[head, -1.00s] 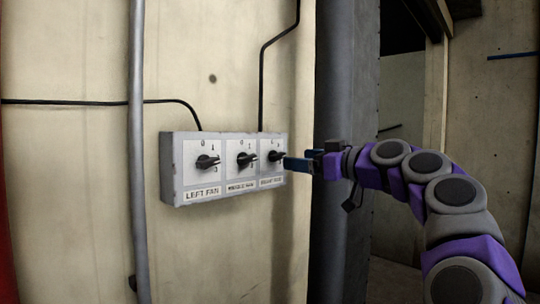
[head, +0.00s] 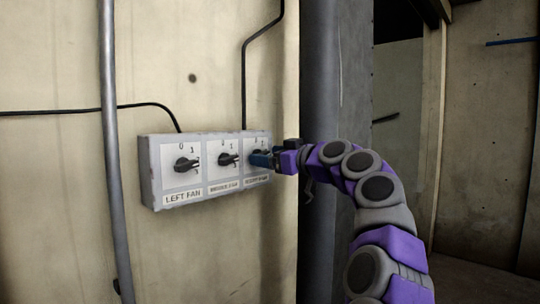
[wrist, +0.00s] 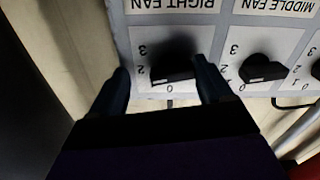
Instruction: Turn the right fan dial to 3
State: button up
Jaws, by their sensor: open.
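The right fan dial is a black knob on the rightmost white panel of a grey control box. It shows in the wrist view (wrist: 172,72), upside down, under the label "RIGHT FAN", with printed numbers 0, 2 and 3 visible beside it. In the head view my gripper (head: 262,158) is at the right panel and hides most of this dial. In the wrist view my gripper (wrist: 163,72) is open, with one blue finger on each side of the dial. I cannot tell whether the fingers touch it. The dial's exact pointer setting is unclear.
The middle fan dial (head: 229,159) and left fan dial (head: 187,164) sit on the same control box (head: 147,175). A vertical grey pipe (head: 113,150) runs left of the box. A dark grey column (head: 318,70) stands right of it.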

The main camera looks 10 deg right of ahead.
jog(key=shift+s+r, duration=0.15)
jog(key=shift+s+a, duration=0.15)
jog(key=shift+c, duration=0.2)
jog(key=shift+s+a, duration=0.1)
jog(key=shift+a, duration=0.65)
jog(key=c, duration=0.6)
jog(key=shift+d, duration=0.35)
jog(key=c, duration=0.3)
jog(key=shift+a, duration=0.15)
jog(key=shift+c, duration=0.5)
